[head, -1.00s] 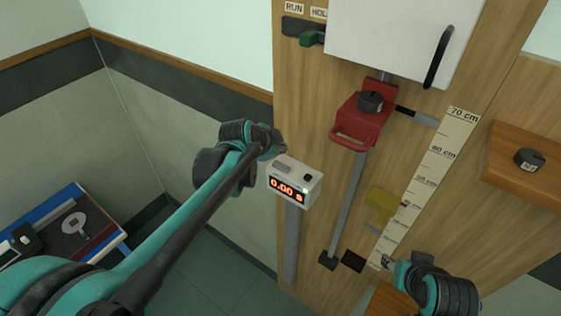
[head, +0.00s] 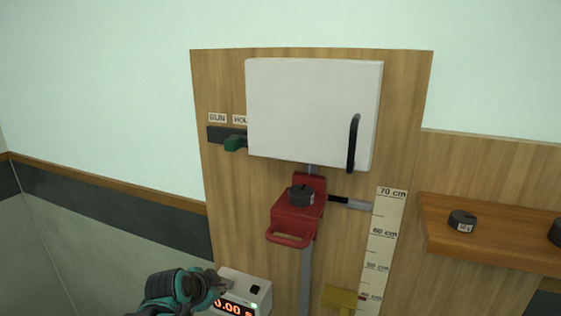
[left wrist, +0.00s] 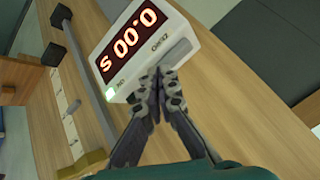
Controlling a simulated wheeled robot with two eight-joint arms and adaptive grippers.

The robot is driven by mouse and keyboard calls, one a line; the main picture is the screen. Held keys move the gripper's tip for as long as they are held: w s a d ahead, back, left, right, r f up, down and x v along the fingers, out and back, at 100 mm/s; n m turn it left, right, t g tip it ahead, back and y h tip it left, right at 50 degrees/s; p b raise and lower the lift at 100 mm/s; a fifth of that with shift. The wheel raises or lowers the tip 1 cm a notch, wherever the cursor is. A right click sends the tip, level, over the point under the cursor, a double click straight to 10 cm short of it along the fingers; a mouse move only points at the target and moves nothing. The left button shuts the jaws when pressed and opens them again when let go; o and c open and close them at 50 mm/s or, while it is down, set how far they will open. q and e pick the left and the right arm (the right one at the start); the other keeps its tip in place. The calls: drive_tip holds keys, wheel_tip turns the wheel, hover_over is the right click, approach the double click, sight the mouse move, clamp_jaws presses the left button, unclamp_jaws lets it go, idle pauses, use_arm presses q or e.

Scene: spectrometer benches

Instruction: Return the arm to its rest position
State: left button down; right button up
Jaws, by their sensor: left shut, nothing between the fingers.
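My left gripper (head: 216,281) is at the bottom of the head view, just left of the white timer box (head: 258,291). In the left wrist view its fingers (left wrist: 157,82) are together and empty, right at the timer's edge near a grey bar button; I cannot tell whether they touch it. The timer (left wrist: 137,47) shows red digits 0.00 s and a lit green lamp. My right gripper is out of view in the head view.
A shelf (head: 490,238) with dark weights stands right.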

use_arm(q)
drive_tip(key=s+f+n+b, duration=0.3)
drive_tip(key=s+f+b, duration=0.3)
drive_tip(key=f+b, duration=0.4)
drive_tip(key=s+f+n+g+y+b, duration=0.1)
drive_tip(key=s+f+n+b, duration=0.2)
drive_tip(key=s+f+b, duration=0.4)
drive_tip(key=s+a+f+n+y+b, duration=0.1)
drive_tip(key=s+f+n+b, duration=0.3)
drive_tip(key=f+b, duration=0.9)
drive_tip(key=s+f, duration=0.3)
drive_tip(key=f, duration=0.5)
drive_tip(key=shift+s+f+g, duration=0.15)
drive_tip(key=shift+f+g, duration=0.1)
drive_tip(key=shift+g, duration=0.05)
